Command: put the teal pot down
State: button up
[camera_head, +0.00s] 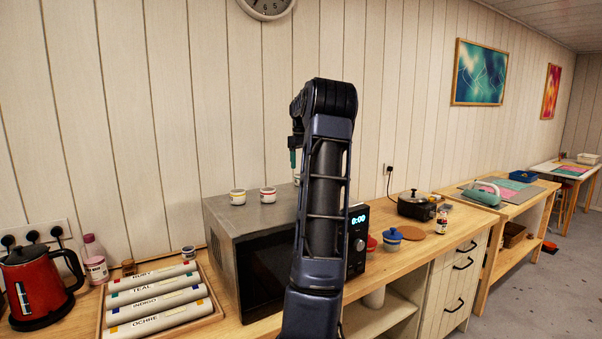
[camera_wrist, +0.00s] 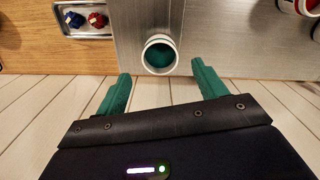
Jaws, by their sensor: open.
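The teal pot (camera_wrist: 160,53) is a small round pot with a pale rim and teal inside. It stands on the brushed metal top of the microwave (camera_head: 262,222), close to its wall-side edge. My gripper (camera_wrist: 161,70) has its two green fingers spread apart, pointing toward the pot, with the pot between and just beyond the tips. I cannot tell if either finger touches it. In the head view a green finger of my gripper (camera_head: 293,158) shows above the microwave top, and my arm hides most of the pot there.
Two small white pots, one (camera_head: 238,197) and another (camera_head: 268,194), stand left on the microwave. A metal tray (camera_wrist: 83,34) with blue and red pieces lies beside the microwave. A red kettle (camera_head: 38,285) and a rack of labelled rolls (camera_head: 155,300) fill the left counter.

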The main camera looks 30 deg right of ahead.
notch_tip(320, 180, up, 5)
jog(key=s+a+r+h, duration=0.15)
jog(key=s+a, duration=0.25)
jog(key=a, duration=0.9)
jog(key=s+a+f+m+t, duration=0.1)
jog(key=s+a+t, duration=0.1)
jog(key=s+a, duration=0.95)
jog(key=s+a+f+m+t, duration=0.1)
jog(key=s+a+f, duration=0.5)
jog(key=s, duration=0.5)
jog(key=s+a+f+m+t+y, duration=0.1)
jog(key=s+a+f, duration=0.5)
jog(key=s, duration=0.5)
notch_tip(320, 180, down, 2)
jog(key=shift+f+t, duration=0.1)
jog(key=shift+t, duration=0.2)
jog(key=shift+s+y, duration=0.1)
jog(key=shift+y, duration=0.15)
